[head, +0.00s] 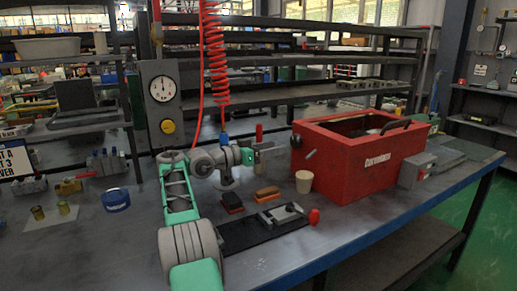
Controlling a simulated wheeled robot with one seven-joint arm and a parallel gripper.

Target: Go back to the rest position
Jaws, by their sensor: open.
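My green and grey arm rises from the bottom of the head view and bends right above the workbench (140,240). My gripper (262,149) is at the arm's end, left of the red toolbox (345,165). It is small here and overlaps grey things behind it, so its fingers are hard to make out. It looks open, and I see nothing held in it. A grey valve block (284,213) with a red knob (314,216) lies on a black mat (236,237) below and right of the gripper.
A beige cup (304,181), an orange-brown brush (267,194) and a dark red-topped block (232,202) stand near the arm. A grey box (431,166) is right of the toolbox. A blue round tin (116,199) is at left. A red coiled hose (214,60) hangs above the arm.

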